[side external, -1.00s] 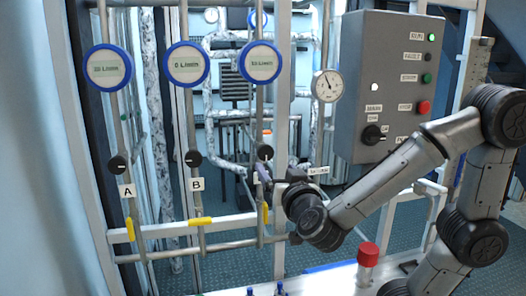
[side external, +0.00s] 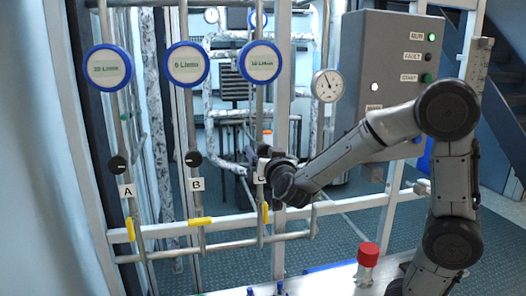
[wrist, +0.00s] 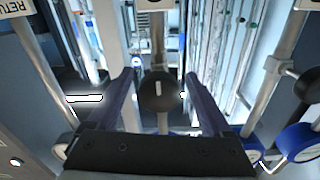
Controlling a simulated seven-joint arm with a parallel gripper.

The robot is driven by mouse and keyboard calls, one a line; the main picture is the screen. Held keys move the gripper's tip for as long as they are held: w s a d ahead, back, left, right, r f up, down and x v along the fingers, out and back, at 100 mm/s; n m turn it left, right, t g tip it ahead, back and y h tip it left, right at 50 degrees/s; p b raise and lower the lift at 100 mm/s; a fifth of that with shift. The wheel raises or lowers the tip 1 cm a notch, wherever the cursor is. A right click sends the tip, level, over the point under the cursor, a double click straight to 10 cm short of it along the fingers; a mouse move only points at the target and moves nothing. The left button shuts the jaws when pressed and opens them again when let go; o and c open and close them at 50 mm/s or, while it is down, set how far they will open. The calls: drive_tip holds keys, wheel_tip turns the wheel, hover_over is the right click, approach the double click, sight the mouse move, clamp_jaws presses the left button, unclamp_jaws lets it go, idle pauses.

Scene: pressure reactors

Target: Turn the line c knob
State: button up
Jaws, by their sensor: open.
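The line C knob shows in the wrist view as a round black knob (wrist: 158,92) with a short white mark running upright in the picture. My gripper (wrist: 160,77) is open, with one dark finger on each side of the knob and a visible gap to each. I cannot tell how deep the fingertips reach past it. In the side view my gripper (side external: 256,156) is at the line C pipe and hides the knob; a partly covered C label (side external: 261,172) shows there. The line C gauge (side external: 260,62) is round with a blue rim, above the gripper.
To the left are the line A knob (side external: 118,164) and line B knob (side external: 193,159). The yellow handles of A (side external: 130,230) and C (side external: 265,212) stand upright; B's (side external: 200,221) lies level. A grey control box (side external: 385,75) and a red-capped cylinder (side external: 367,263) are to the right.

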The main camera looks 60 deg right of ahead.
drive_tip(key=shift+w+d, duration=0.4)
